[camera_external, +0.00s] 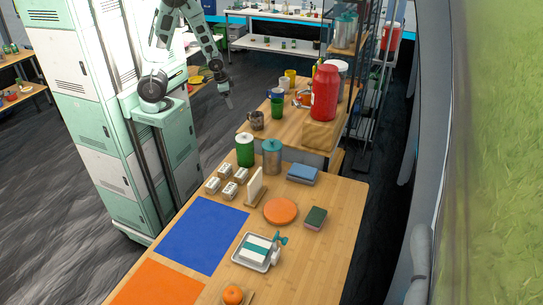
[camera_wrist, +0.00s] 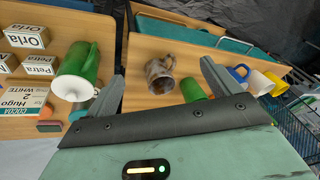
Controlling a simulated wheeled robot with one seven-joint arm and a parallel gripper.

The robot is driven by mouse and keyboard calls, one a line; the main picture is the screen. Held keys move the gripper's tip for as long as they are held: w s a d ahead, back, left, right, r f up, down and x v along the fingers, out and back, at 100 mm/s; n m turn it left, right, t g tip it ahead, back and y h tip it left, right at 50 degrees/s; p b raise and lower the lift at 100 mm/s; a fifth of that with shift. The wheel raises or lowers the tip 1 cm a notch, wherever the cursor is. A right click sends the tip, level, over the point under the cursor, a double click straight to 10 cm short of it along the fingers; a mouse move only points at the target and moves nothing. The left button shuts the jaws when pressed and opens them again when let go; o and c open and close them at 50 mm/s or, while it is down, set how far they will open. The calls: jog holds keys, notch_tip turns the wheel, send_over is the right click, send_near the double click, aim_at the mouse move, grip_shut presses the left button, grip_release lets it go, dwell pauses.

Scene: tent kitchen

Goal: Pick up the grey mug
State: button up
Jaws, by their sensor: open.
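A mottled grey-brown mug (camera_external: 256,121) stands near the left edge of the farther wooden table. In the wrist view this mug (camera_wrist: 159,76) shows between the fingers, beyond them, with its handle toward the upper right. A pale, whitish-grey mug (camera_external: 284,84) stands farther back among coloured mugs; it also shows in the wrist view (camera_wrist: 260,83). I cannot tell for sure which one is meant by grey. My gripper (camera_external: 229,103) hangs left of the farther table, apart from the mugs. In the wrist view my gripper (camera_wrist: 162,70) is open and empty.
Green (camera_external: 277,107), blue (camera_external: 270,94) and yellow (camera_external: 290,76) mugs stand behind the mottled one. A big red jar (camera_external: 325,93) is to their right. Open floor lies left.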

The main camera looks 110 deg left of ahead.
aim_at(256, 115)
notch_tip(256, 115, down, 7)
jog(key=a+m+t+p, duration=0.2)
jog(key=t+p, duration=0.3)
jog(key=p, duration=0.2)
jog(key=s+d+r+n+t+y+p, duration=0.2)
jog(key=d+n+t+y+p, duration=0.1)
jog(key=d+t+y+p, duration=0.2)
jog(key=b+x, duration=0.5)
jog(key=x, duration=0.6)
jog(key=shift+a+b, duration=0.15)
jog(key=shift+b, duration=0.25)
jog(key=shift+p+x, duration=1.3)
jog(key=shift+x, duration=1.6)
jog(key=shift+f, duration=0.15)
jog(key=shift+c, duration=0.3)
